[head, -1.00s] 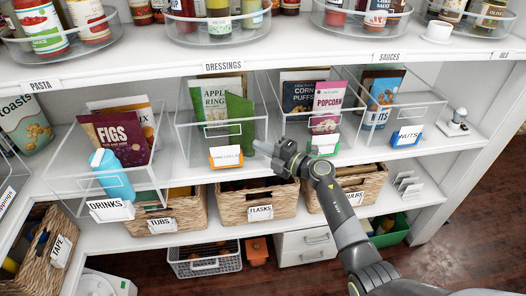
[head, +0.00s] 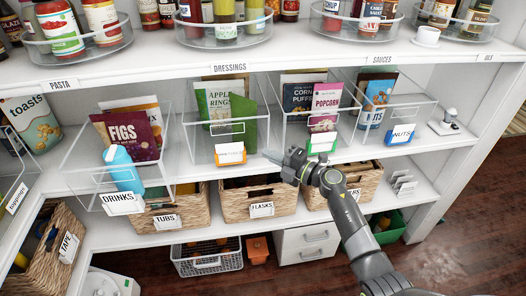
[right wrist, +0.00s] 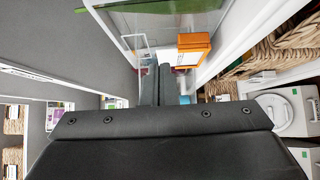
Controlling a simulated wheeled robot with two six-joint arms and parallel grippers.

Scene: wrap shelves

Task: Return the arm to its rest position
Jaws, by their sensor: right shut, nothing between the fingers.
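My right gripper (head: 272,158) is shut and empty. It is in front of the middle shelf, between the orange-edged label (head: 230,153) and the green-edged label (head: 321,143). My right arm reaches up to it from the lower right of the head view. In the right wrist view the closed fingers (right wrist: 156,86) point toward the clear bin, with the orange label block (right wrist: 194,48) just to their right. Whether they touch anything is hard to tell. My left gripper is not in view.
Clear bins with snack packets line the middle shelf. A light-blue bottle (head: 123,168) is in the bin marked DRINKS. Wicker baskets, including the one marked FLASKS (head: 235,203), sit just below my gripper. Turntables with bottles are above. Open floor (head: 450,240) lies at lower right.

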